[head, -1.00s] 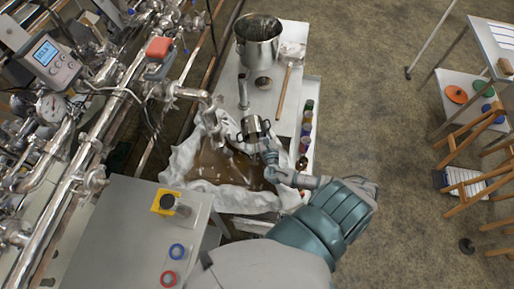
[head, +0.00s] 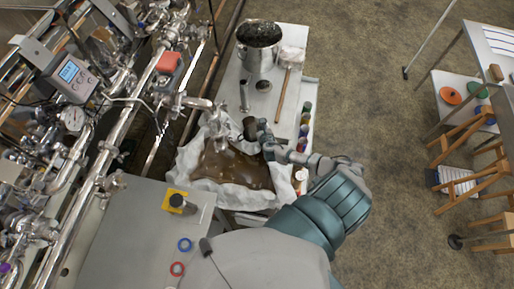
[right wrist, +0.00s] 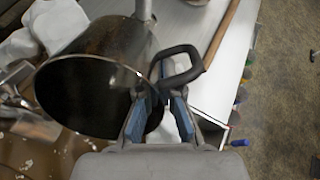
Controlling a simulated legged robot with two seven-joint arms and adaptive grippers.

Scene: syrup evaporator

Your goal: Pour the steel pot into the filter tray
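The steel pot (head: 250,128) is held over the far part of the filter tray (head: 226,200), which is lined with white cloth and holds brown liquid. In the right wrist view the pot (right wrist: 125,47) lies tipped on its side. Its round, dark mouth faces the camera, and I cannot tell whether liquid is left inside. My right gripper (head: 265,138) is closed around its black handle; the blue fingers (right wrist: 158,115) show at the handle's lower end. No falling stream is clearly visible. My left gripper is out of view.
A large steel pot (head: 259,48) stands on the white bench top beyond the tray, near a wooden-handled tool (head: 281,95) and a small metal cylinder (head: 243,95). Several small bottles (head: 303,130) line the right edge. Steel piping (head: 120,110) crowds the left.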

